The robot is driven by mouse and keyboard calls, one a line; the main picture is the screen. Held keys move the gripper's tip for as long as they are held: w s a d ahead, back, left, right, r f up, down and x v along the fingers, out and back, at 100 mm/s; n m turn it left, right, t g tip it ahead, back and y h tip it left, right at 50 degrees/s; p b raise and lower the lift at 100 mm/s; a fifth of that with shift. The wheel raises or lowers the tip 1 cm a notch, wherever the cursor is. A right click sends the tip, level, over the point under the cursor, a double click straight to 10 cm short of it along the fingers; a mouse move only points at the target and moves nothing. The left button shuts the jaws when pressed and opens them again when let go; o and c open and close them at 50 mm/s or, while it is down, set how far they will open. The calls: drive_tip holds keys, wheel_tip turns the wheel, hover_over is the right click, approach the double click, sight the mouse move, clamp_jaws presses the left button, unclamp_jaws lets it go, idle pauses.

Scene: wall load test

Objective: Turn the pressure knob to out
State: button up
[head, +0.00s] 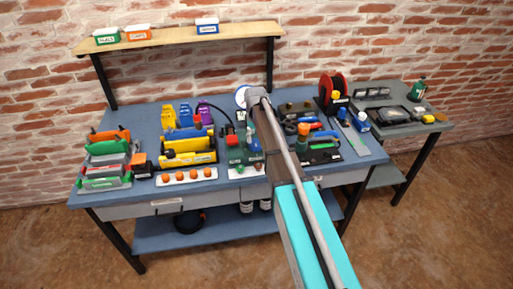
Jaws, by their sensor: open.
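I cannot pick out the pressure knob for certain in the head view. A round white dial with a blue rim (241,97) stands at the back middle of the blue bench, partly covered by my arm. Below it, just left of my arm, a small cluster of dark green and blue fittings (244,154) sits above a pale plate with small knobs (246,170). These parts are too small to read any marking or setting. My arm reaches from the lower right up to the middle of the bench. My gripper is hidden behind the arm.
The blue workbench (142,195) is crowded. Orange and green tools (108,150) are at left, yellow boxes (188,150) left of middle, a red reel (333,91) at right. A wooden shelf (170,37) with small bins overhangs the back. A grey side table (438,125) stands at right.

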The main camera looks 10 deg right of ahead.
sight(255, 142)
drive_tip(key=shift+f+b, duration=1.75)
drive_tip(key=shift+f, duration=0.35)
drive_tip(key=c, duration=0.9)
drive_tip(key=shift+c, duration=0.2)
drive_tip(key=shift+n, duration=0.4)
drive_tip(key=o, duration=0.9)
drive_tip(key=shift+o, duration=0.2)
